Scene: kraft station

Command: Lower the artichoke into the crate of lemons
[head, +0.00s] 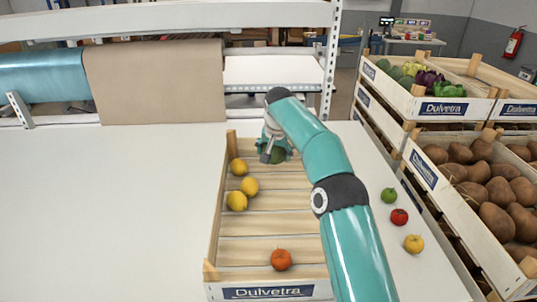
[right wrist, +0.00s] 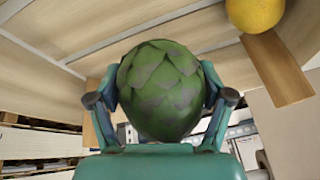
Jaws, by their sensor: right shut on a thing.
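The artichoke (head: 279,156) is dark green and held in my right gripper (head: 271,154). In the right wrist view the artichoke (right wrist: 160,88) fills the space between the two fingers, which press on both its sides. The wooden crate (head: 268,223) lies open on the white table, its slatted floor showing. Three lemons (head: 237,200) sit along its left side. The gripper and artichoke are over the crate's far end; their exact height above the floor is hard to tell. One lemon (right wrist: 255,14) shows at the top right of the right wrist view. My left gripper is not in view.
An orange-red fruit (head: 281,260) lies at the crate's near end. A green (head: 389,195), a red (head: 399,217) and a yellow fruit (head: 414,244) lie on the table to the right. Stacked produce crates (head: 425,172) stand further right. The table's left half (head: 100,215) is clear.

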